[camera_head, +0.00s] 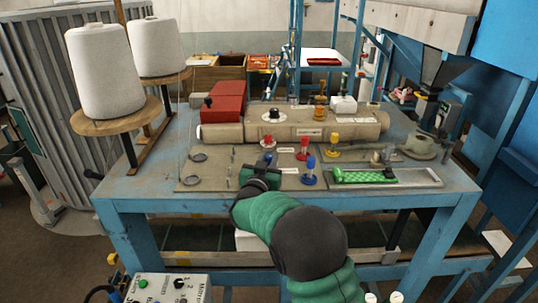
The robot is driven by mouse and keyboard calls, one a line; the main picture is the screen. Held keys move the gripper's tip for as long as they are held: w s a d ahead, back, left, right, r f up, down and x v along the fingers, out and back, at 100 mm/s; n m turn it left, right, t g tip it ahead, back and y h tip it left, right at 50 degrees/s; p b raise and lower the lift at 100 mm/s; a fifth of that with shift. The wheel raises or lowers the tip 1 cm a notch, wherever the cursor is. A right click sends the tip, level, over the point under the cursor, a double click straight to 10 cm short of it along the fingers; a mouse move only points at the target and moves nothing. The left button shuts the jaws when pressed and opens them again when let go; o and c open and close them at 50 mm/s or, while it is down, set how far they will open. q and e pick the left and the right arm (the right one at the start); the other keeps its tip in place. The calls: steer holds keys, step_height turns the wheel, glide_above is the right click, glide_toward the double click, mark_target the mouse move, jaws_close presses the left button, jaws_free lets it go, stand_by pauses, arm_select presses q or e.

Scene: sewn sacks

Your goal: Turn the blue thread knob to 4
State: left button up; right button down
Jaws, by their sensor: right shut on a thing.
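My right gripper (260,170), green and black, reaches over the front of the blue machine table from below. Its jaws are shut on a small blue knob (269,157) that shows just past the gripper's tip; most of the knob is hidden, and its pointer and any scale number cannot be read. My left gripper is not in view.
Red knobs (304,146) and a yellow knob (333,141) stand close behind the gripper. A green part (365,175) lies in a tray at right. Two white thread cones (103,72) stand at left. A control box (165,287) is below the table.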

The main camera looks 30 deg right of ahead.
steer(key=shift+m+g+h, duration=0.4)
steer(key=shift+g, duration=0.1)
steer(key=c, duration=1.2)
jaws_free()
steer(key=shift+a, duration=0.1)
steer(key=shift+c, duration=0.2)
